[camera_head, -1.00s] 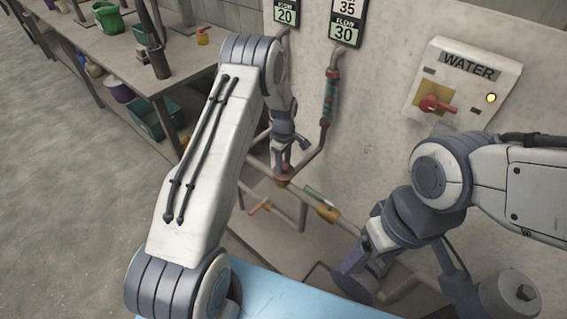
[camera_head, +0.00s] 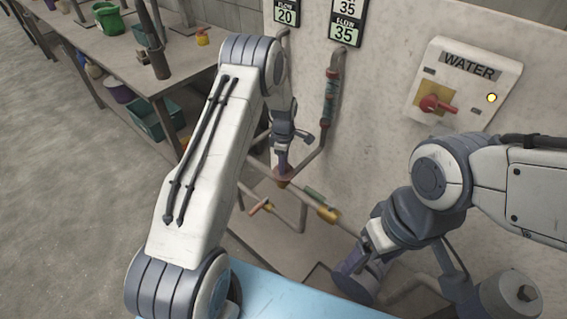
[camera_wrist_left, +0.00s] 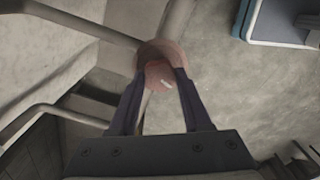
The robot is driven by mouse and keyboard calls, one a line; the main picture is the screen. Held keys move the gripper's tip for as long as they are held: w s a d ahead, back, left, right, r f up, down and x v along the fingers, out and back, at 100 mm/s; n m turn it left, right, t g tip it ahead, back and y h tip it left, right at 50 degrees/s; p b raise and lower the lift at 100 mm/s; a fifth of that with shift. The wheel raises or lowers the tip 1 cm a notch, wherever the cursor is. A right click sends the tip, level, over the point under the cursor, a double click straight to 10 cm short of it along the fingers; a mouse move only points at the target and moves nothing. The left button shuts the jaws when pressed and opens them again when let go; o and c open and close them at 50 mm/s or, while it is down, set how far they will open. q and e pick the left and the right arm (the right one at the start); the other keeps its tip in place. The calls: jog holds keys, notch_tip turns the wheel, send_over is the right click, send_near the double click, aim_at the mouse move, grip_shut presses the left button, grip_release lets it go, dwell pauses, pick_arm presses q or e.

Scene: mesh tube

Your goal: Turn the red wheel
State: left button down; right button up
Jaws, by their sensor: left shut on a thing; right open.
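The red wheel (camera_wrist_left: 161,50) is a dull reddish round wheel on the pipework, seen from above in the left wrist view. In the head view only a small reddish-brown part of the wheel (camera_head: 284,183) shows under my left gripper (camera_head: 283,167). My left gripper, also in the left wrist view (camera_wrist_left: 160,78), points down and is shut on the wheel, one dark finger on each side of its middle. My right gripper (camera_head: 352,272) is open, low at the right in front of the pipes, apart from the wheel.
A wall panel carries a WATER box (camera_head: 464,82) with a red switch (camera_head: 437,104) and a lit yellow lamp. A flow display (camera_head: 345,30) reads 35. Pipes with a yellow fitting (camera_head: 327,213) run below. A workbench (camera_head: 150,75) stands at the left.

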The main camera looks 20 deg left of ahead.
pick_arm(q)
jog(key=shift+d, duration=0.1)
jog(key=shift+c, duration=1.8)
grip_release()
notch_tip(320, 180, up, 11)
jog(key=shift+f+b, duration=0.2)
jog(key=shift+b, duration=0.1)
jog(key=s+d+r+m+p, duration=0.3)
jog(key=s+d+r+m, duration=1)
jog(key=s+d+r, duration=0.25)
jog(key=s+d+r+m, duration=0.1)
jog(key=s+m, duration=0.6)
jog(key=s, duration=0.3)
jog(key=s+d+r+m+h+p, duration=0.1)
jog(key=s+r+m, duration=0.1)
jog(key=s+m, duration=0.4)
jog(key=s, duration=0.3)
jog(key=shift+s+d+r+m, duration=0.15)
jog(key=shift+s+d+m, duration=0.1)
jog(key=shift+s+m, duration=0.15)
